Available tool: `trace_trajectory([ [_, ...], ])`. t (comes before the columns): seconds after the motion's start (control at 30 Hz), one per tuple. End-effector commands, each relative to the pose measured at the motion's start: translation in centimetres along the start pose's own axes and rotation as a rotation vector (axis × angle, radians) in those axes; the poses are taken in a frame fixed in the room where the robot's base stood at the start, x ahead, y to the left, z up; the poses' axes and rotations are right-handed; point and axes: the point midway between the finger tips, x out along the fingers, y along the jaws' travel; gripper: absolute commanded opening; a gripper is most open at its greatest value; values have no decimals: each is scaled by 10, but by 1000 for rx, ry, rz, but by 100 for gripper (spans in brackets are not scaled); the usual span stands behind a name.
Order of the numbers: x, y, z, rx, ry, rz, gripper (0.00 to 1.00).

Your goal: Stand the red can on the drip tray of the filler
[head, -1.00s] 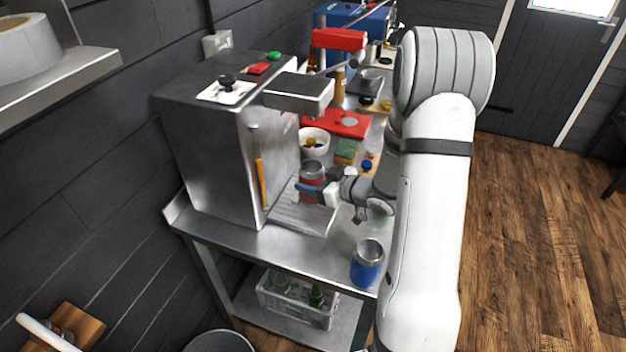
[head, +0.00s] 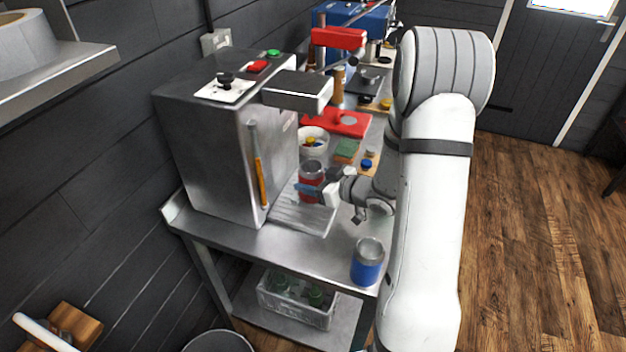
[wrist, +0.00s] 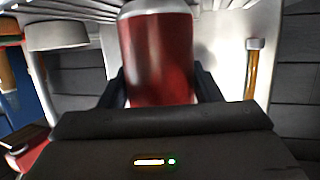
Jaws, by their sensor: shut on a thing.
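The red can (head: 311,182) is upright at the drip tray (head: 298,219) of the filler (head: 225,140), near the tray's far part. My gripper (head: 318,190) is shut on the can from the right side. In the wrist view the red can (wrist: 158,58) fills the middle, between my two dark fingers (wrist: 160,92). The wrist view appears upside down, with the ribbed tray at its top edge by the can's end. I cannot tell whether the can's base touches the tray. The filler's head (head: 298,90) overhangs above the tray.
A blue can (head: 367,262) stands at the table's near right corner. A white bowl (head: 313,141), a green sponge (head: 346,150) and a red mat (head: 340,122) lie behind the tray. A thermometer-like orange stick (head: 261,180) hangs on the filler's side.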

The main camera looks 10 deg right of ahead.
Motion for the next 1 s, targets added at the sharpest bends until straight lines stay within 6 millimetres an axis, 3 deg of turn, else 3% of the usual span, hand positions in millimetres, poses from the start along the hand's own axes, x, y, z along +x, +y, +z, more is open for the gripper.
trace_trajectory([
  [0.33, 0, 0, 0, 0, 0, -1, 83],
  [0.6, -2, 0, 0, 0, 0, 0, 83],
  [1.0, -62, 1, 0, 0, 1, 3, 83],
])
